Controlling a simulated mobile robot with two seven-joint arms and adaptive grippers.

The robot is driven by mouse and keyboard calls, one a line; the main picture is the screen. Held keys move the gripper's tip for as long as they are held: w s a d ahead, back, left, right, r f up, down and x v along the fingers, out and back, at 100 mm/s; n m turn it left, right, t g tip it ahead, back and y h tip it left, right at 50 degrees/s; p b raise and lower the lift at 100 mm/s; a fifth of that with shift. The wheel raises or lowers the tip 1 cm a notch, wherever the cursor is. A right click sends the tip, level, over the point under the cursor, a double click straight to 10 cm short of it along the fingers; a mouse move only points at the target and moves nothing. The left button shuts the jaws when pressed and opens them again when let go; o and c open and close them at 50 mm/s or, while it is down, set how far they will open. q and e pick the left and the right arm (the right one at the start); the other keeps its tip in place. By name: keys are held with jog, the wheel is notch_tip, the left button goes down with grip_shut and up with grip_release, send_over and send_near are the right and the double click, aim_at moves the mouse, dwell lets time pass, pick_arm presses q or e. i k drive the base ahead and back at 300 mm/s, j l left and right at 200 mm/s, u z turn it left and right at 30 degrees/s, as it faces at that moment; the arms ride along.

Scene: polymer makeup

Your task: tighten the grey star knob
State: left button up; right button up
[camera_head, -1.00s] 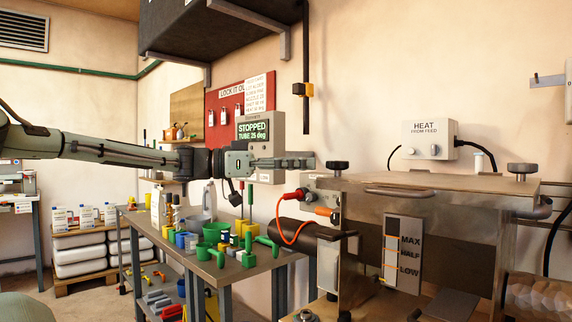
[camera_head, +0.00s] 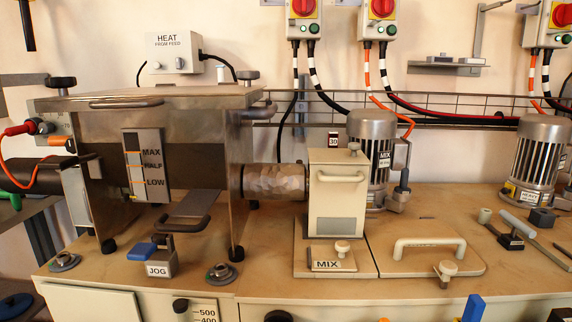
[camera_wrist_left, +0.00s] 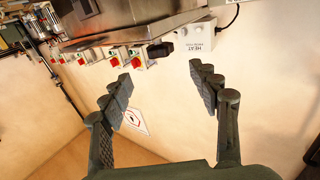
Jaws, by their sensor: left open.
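Two dark grey knobs stand on the steel tank's lid in the head view, one at its left end (camera_head: 62,84) and one at its right end (camera_head: 248,76). Two flatter grey knobs sit on the bench top, at the left (camera_head: 64,262) and right (camera_head: 221,275) below the tank. I cannot tell which is the star knob. My right gripper is out of view.
The steel tank (camera_head: 200,135) fills the left of the bench. A HEAT box (camera_head: 178,52) is on the wall behind it. A mixer guard (camera_head: 337,190) and motor (camera_head: 372,140) stand to the right. Loose tools lie at the far right.

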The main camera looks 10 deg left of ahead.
aim_at(247, 76)
jog(key=k+j, duration=0.7)
jog(key=k, duration=0.15)
